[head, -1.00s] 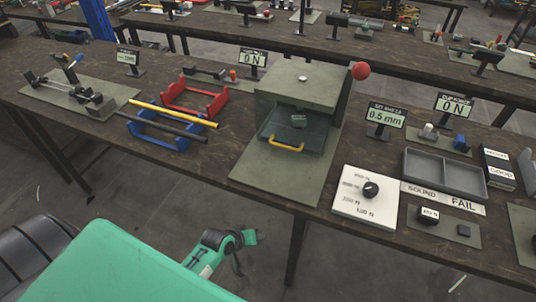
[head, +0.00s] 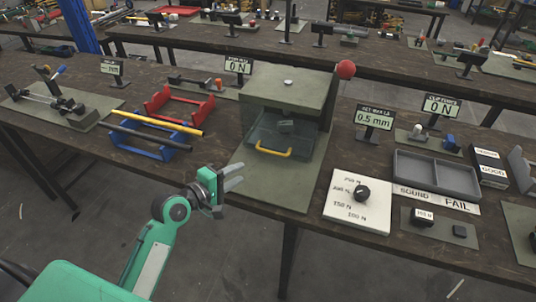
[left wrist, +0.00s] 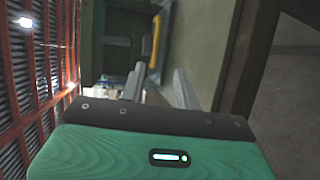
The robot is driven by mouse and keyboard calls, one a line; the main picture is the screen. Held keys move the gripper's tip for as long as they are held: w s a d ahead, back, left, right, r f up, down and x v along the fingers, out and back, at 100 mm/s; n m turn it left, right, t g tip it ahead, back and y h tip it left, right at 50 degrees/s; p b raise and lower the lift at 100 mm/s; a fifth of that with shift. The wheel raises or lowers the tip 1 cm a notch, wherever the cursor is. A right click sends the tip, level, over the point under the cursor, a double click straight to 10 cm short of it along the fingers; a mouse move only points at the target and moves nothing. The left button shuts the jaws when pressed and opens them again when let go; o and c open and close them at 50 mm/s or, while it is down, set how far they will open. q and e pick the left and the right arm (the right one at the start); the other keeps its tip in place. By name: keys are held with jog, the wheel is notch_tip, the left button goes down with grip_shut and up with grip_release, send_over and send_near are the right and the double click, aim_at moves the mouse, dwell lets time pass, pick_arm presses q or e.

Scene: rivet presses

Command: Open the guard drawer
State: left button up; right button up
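The guard drawer (head: 285,139) is a dark grey-green tray in the front of the green press (head: 290,90). A yellow bar handle (head: 272,153) runs along its front edge. The handle also shows near the top of the left wrist view (left wrist: 156,38), beyond the fingers. My left gripper (head: 236,178) is in front of the press base, to the lower left of the handle and apart from it. In the left wrist view its two grey fingers (left wrist: 163,86) are spread with nothing between them. My right gripper is in neither view.
A red ball knob (head: 345,69) is at the press's upper right. A white dial panel (head: 343,214) lies to the right of the green base plate (head: 285,187). Red (head: 166,105) and blue (head: 155,150) racks with bars stand to the left. The floor before the table is clear.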

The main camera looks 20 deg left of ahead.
pick_arm(q)
jog(key=shift+w+r, duration=0.2)
jog(key=shift+w, duration=0.1)
jog(key=shift+w+d, duration=0.1)
jog(key=shift+w, duration=0.2)
jog(key=p, duration=0.1)
send_near(270, 141)
jog(key=w+d+f, duration=0.2)
jog(key=d, duration=0.1)
jog(key=w+d, duration=0.2)
jog(key=shift+d+f, duration=0.15)
jog(key=shift+f, duration=0.25)
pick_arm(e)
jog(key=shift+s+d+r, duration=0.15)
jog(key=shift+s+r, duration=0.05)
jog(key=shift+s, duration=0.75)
pick_arm(q)
grip_shut()
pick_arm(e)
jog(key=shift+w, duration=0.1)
